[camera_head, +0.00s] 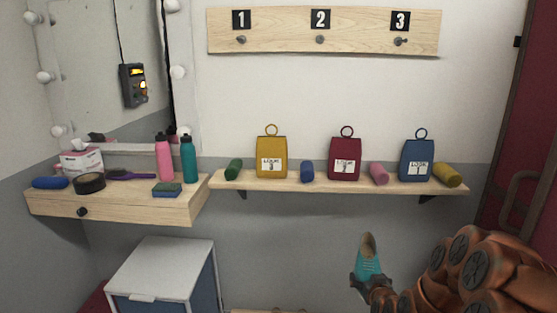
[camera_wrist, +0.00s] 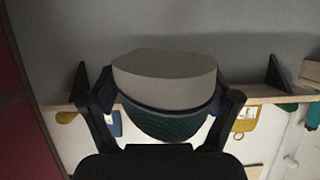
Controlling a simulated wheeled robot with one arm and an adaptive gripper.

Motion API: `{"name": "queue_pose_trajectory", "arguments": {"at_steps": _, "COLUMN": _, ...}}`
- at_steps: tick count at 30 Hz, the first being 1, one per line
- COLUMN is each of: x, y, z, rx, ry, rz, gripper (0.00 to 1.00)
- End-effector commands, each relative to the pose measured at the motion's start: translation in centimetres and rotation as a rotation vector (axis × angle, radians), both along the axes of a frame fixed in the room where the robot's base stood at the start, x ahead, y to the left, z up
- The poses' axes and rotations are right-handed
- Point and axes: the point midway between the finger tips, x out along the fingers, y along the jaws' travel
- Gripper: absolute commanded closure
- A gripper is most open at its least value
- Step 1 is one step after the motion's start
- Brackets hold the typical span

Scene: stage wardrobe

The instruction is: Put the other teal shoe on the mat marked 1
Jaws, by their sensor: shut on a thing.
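A teal shoe (camera_head: 368,262) with a tan upper end is held up in front of the grey wall, below the wall shelf, in the head view. My gripper (camera_head: 367,283) is shut on it at its lower part. No mat marked 1 is visible in either view.
The wall shelf (camera_head: 290,184) bears yellow, red and blue tagged bags and several rolled items. A peg board (camera_head: 280,32) numbered 1 to 3 hangs above. A white-topped cabinet (camera_head: 160,268) stands lower left, under a cluttered dressing shelf (camera_head: 130,208). A dark red door (camera_head: 510,150) is at right.

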Motion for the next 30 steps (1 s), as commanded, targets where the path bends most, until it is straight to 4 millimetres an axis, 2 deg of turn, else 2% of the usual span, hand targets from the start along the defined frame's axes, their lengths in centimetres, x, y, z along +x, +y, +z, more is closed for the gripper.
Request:
{"name": "queue_pose_trajectory", "arguments": {"at_steps": 1, "x": 0.3, "y": 1.5, "z": 3.0, "rx": 0.001, "ry": -0.008, "rz": 0.010, "gripper": 0.57}}
{"name": "queue_pose_trajectory", "arguments": {"at_steps": 6, "x": 0.5, "y": 5.4, "z": 8.2, "rx": 0.001, "ry": -0.007, "rz": 0.033, "gripper": 0.57}}
{"name": "queue_pose_trajectory", "arguments": {"at_steps": 12, "x": 0.3, "y": 8.4, "z": 11.4, "rx": 0.000, "ry": -0.001, "rz": 0.056, "gripper": 0.57}}
{"name": "queue_pose_trajectory", "arguments": {"at_steps": 17, "x": 0.2, "y": 9.1, "z": 12.2, "rx": -0.003, "ry": 0.000, "rz": 0.063, "gripper": 0.57}}
{"name": "queue_pose_trajectory", "arguments": {"at_steps": 30, "x": 0.2, "y": 9.1, "z": 12.1, "rx": -0.004, "ry": 0.000, "rz": 0.062, "gripper": 0.57}}
